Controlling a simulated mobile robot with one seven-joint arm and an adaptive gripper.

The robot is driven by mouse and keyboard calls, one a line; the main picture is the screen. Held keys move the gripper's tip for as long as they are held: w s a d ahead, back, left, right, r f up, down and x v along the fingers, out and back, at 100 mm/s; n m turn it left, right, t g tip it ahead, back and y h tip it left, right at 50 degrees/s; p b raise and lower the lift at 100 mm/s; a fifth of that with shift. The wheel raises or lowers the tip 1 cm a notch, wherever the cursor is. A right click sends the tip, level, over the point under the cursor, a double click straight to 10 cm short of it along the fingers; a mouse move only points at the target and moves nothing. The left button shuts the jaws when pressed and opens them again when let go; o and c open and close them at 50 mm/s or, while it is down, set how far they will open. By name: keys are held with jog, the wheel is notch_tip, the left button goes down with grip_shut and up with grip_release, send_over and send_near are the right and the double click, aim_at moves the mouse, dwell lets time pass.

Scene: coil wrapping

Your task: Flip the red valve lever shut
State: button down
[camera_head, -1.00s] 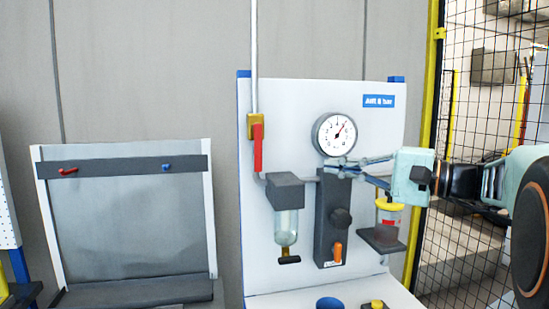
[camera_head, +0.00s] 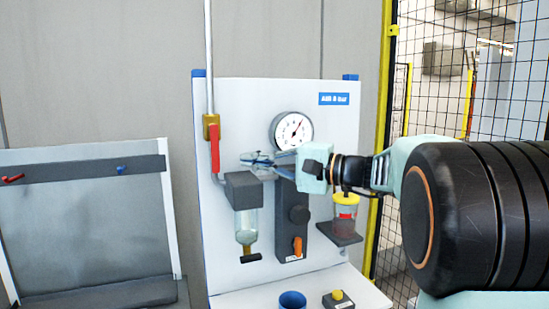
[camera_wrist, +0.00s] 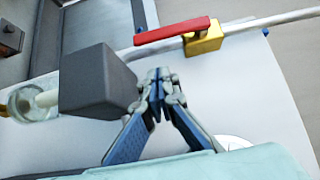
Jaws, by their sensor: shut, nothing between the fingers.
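The red valve lever (camera_head: 215,148) hangs straight down, in line with the pipe, from a brass valve body (camera_head: 211,126) at the left of the white panel. In the wrist view the red lever (camera_wrist: 172,31) and brass body (camera_wrist: 203,40) lie beyond my fingertips, at the top. My gripper (camera_head: 250,160) is shut and empty, pointing left. It is right of the lever, with a visible gap and no contact. The wrist view also shows my gripper (camera_wrist: 157,80) with its fingertips together, next to the dark filter block (camera_wrist: 97,80).
The filter block (camera_head: 244,188) with its clear bowl is just below my fingers. A pressure gauge (camera_head: 292,132) sits above right. A grey regulator with an orange lever (camera_head: 298,247) and a yellow-capped jar (camera_head: 346,203) are lower right. Wire fencing (camera_head: 460,90) stands at right.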

aim_at(215, 148)
jog(key=a, duration=0.1)
jog(key=s+a, duration=0.1)
jog(key=a, duration=0.1)
jog(key=shift+a+r+p, duration=0.1)
jog(key=shift+a+p, duration=0.05)
jog(key=shift+p, duration=0.15)
jog(key=shift+a, duration=0.3)
jog(key=shift+s+f+b, duration=0.1)
jog(key=shift+f+b, duration=0.2)
jog(key=shift+b, duration=0.1)
